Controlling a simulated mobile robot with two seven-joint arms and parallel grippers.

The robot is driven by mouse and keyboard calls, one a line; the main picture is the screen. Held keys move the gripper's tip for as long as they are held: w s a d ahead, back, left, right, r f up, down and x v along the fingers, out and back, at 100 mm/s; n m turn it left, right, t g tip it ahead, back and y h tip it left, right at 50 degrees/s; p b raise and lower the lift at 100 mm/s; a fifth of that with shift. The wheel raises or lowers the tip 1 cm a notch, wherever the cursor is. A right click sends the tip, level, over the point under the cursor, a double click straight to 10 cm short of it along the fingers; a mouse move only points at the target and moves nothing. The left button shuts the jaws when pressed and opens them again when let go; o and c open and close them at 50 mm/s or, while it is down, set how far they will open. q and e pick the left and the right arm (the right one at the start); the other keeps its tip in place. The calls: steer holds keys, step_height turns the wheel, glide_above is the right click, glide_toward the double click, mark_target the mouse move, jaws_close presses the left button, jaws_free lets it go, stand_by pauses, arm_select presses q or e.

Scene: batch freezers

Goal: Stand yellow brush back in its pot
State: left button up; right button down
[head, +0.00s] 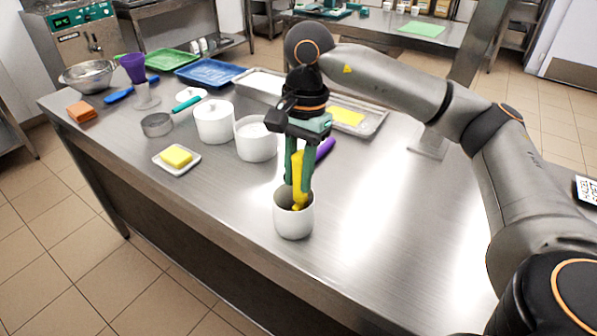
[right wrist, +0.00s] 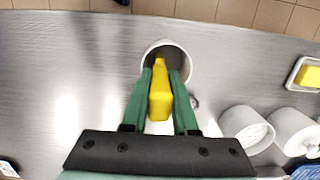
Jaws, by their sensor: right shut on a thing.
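The yellow brush (head: 299,180) is held upright in my right gripper (head: 297,182), which is shut on it from above. The brush's lower end is inside the mouth of the white pot (head: 293,220), which stands upright near the table's front edge. In the right wrist view the brush (right wrist: 160,100) lies between the green fingers, over the pot's opening (right wrist: 187,62). I cannot tell whether the brush touches the pot's bottom. My left gripper is not in view.
Two white tubs (head: 213,122) (head: 255,140) stand left of the arm. A small dish (head: 190,168) holds a yellow block (head: 176,156). A purple item (head: 325,148) lies behind the gripper. A metal tray (head: 370,122) is farther back. The table (head: 390,220) right of the pot is clear.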

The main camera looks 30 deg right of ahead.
mark_target(302, 153)
steer(key=c, duration=0.7)
jaws_free()
steer(key=shift+f, duration=0.25)
steer(key=r, duration=0.4)
steer(key=shift+d+r+b, duration=0.3)
steer(key=shift+d+r, duration=0.05)
steer(key=shift+r, duration=0.05)
steer(key=r+p, duration=0.1)
steer(key=r, duration=0.1)
steer(key=r+p, duration=0.1)
steer(key=r, duration=0.2)
steer(key=d+r, duration=0.1)
steer(key=r, duration=0.1)
steer(key=shift+w+r+p, duration=0.1)
steer(key=shift+r+p, duration=0.3)
